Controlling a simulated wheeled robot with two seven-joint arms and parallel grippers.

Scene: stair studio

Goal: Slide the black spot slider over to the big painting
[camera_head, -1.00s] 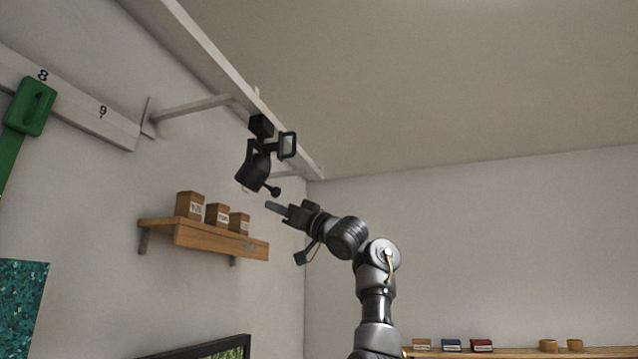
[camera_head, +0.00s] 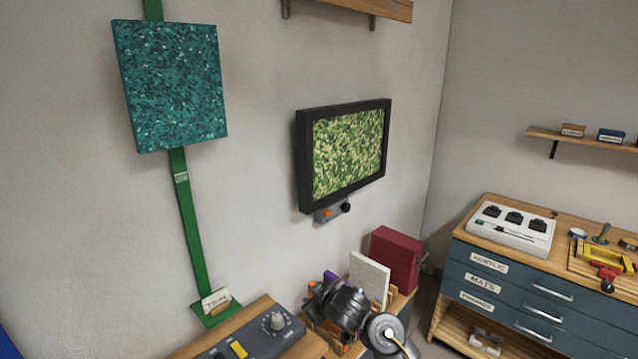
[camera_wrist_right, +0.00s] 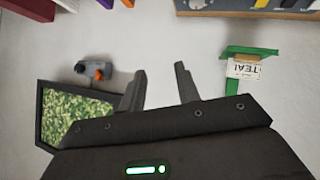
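Two paintings hang on the left wall in the head view: a teal speckled canvas (camera_head: 172,85) and a black-framed green-yellow painting (camera_head: 348,150). The framed one also shows at the left of the right wrist view (camera_wrist_right: 75,122). My right arm (camera_head: 345,305) is low in the head view, below the framed painting, with its fingertips not clear there. In the wrist view my right gripper (camera_wrist_right: 160,86) has its fingers apart with nothing between them, facing the wall. My left gripper is not in view.
A grey control box (camera_head: 255,335) is at bottom left. A small box with an orange switch (camera_head: 328,214) sits under the framed painting. A drawer cabinet (camera_head: 510,285) stands right.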

